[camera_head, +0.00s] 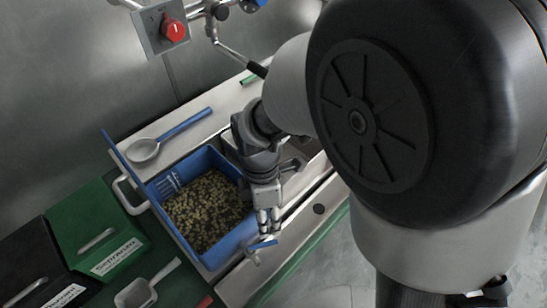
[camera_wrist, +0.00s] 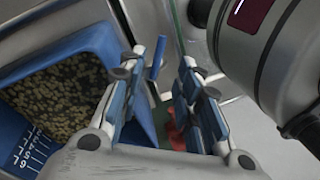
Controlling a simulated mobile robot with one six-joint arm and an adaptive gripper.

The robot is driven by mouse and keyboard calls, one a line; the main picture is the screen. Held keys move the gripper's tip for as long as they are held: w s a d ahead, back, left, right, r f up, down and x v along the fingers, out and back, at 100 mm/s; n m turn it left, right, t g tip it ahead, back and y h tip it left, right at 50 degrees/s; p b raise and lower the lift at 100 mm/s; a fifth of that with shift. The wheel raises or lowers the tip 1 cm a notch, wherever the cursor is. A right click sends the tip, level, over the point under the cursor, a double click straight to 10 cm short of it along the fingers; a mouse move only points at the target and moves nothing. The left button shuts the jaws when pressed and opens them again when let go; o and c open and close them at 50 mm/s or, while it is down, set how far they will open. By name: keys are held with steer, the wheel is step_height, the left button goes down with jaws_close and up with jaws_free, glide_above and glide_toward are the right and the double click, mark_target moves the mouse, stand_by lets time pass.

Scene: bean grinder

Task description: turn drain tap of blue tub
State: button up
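The blue tub (camera_head: 222,252) holds greenish-brown beans and stands on the metal counter. It also shows at the left of the wrist view (camera_wrist: 98,40). The drain tap (camera_head: 262,246), with a blue handle, sticks out from the tub's front lower side. My gripper (camera_head: 269,226) points down just above the tap. In the wrist view its two fingers (camera_wrist: 172,70) stand apart with a gap between them. A narrow blue bar, probably the tap handle (camera_wrist: 157,58), shows beside the left fingertip. I cannot tell whether either finger touches it.
A blue-handled ladle (camera_head: 144,150) lies behind the tub. A green bin (camera_head: 95,225), a black bin (camera_head: 30,265) and a scoop (camera_head: 135,293) are at the left. A red knob (camera_head: 174,31) is on a box at the wall. Open floor lies in front of the counter.

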mark_target(270, 242)
steer(key=f, duration=0.2)
steer(key=s+f+b, duration=0.1)
steer(key=f, duration=0.2)
steer(key=f+b, duration=0.1)
steer(key=f, duration=0.2)
steer(key=shift+s+d, duration=0.2)
jaws_close()
stand_by(0.4)
